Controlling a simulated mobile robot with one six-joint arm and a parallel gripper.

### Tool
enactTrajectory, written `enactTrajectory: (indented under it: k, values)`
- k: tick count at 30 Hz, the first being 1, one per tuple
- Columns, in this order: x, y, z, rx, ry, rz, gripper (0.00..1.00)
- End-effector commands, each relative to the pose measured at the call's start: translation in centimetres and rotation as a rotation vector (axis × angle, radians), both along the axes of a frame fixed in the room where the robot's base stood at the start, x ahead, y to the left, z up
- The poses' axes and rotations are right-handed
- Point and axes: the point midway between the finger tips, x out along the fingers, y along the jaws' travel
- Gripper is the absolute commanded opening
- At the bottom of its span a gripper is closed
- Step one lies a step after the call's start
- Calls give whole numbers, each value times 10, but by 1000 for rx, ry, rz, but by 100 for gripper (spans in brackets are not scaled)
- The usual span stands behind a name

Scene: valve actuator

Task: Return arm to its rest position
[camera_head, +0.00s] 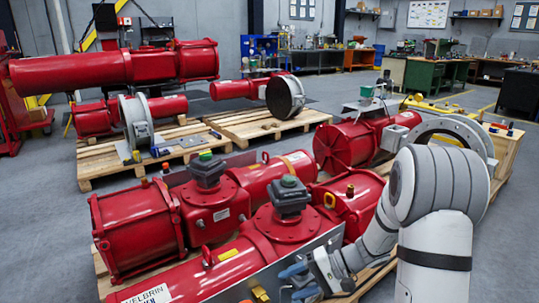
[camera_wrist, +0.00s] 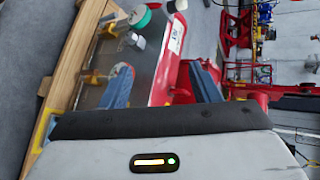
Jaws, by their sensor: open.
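My gripper (camera_head: 297,281) is low at the front centre in the head view, beside the metal plate (camera_head: 285,277) of the nearest red valve actuator (camera_head: 225,262). Its two blue fingers stand apart in the wrist view (camera_wrist: 162,82), with nothing held between them. Beyond the fingers, the wrist view shows a red actuator body (camera_wrist: 172,60) with a white label and a metal plate with fittings. My arm comes in from the right and is bent down towards the actuator. I cannot tell whether the fingers touch anything.
Red actuators lie close together on wooden pallets; one pallet (camera_head: 84,176) stands behind at left. Another actuator (camera_head: 360,140) with a large grey ring stands close behind my arm. Workbenches (camera_head: 435,75) line the back wall. Grey floor (camera_head: 35,220) is clear at left.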

Motion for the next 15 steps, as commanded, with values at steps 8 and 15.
enactTrajectory:
  k: [8,15]
  values:
    - [-74,-7,122,-351,-18,142,56]
    - [-125,-33,203,-667,-105,164,56]
